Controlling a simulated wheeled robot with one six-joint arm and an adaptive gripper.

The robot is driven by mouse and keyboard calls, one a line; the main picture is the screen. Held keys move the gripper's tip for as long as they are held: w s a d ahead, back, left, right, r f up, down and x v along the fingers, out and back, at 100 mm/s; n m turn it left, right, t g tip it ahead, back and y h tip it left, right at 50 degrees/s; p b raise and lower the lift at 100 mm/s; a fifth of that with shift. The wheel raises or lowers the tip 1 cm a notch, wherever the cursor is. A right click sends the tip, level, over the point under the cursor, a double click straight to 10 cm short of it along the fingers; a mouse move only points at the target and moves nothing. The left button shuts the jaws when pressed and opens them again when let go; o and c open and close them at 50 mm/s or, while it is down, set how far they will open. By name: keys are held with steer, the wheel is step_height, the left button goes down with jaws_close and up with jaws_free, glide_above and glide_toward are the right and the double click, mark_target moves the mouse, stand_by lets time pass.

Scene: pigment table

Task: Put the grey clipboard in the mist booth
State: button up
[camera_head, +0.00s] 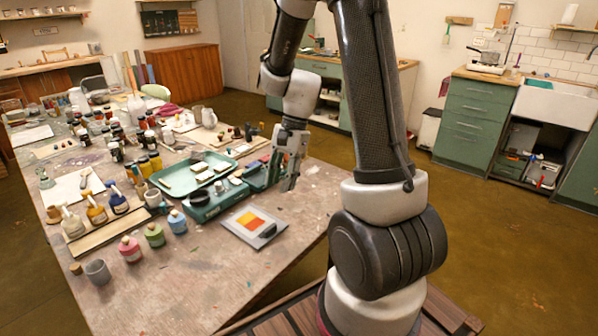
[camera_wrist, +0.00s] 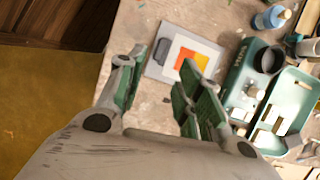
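The grey clipboard (camera_head: 268,231) lies flat on the pigment table near its right front edge. It carries a white sheet with orange and yellow patches. It also shows in the wrist view (camera_wrist: 161,53), with its dark clip toward the left. My gripper (camera_head: 291,183) hangs above the table's right edge, up and to the right of the clipboard in the head view. In the wrist view its two fingers (camera_wrist: 155,82) stand apart with nothing between them, and the clipboard lies beyond the fingertips. I cannot pick out the mist booth in either view.
A green scale-like device (camera_head: 205,210) with a dark cup stands just left of the clipboard. A green tray (camera_head: 165,184) with pale blocks is behind it. Several bottles and jars crowd the table's left. The table front (camera_head: 215,285) is clear. A sink (camera_head: 555,105) is far right.

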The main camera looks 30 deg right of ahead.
steer(key=s+r+n+t+h, duration=0.2)
steer(key=s+r+n, duration=0.5)
steer(key=r, duration=0.6)
steer(key=shift+s+d+t, duration=0.3)
steer(key=shift+s+d, duration=0.1)
steer(key=shift+s, duration=0.35)
steer(key=shift+o, duration=0.4)
steer(key=s+d+r+n+t+h, duration=0.2)
steer(key=s+r+n, duration=0.3)
steer(key=s, duration=0.4)
steer(key=shift+n+t, duration=0.3)
steer(key=shift+n, duration=0.4)
steer(key=m+g+y, duration=0.4)
steer(key=m+g, duration=0.2)
steer(key=m, duration=0.8)
glide_toward(270, 227)
steer(key=x, duration=0.8)
steer(key=shift+s+a+f, duration=0.15)
steer(key=shift+f, duration=0.25)
jaws_close()
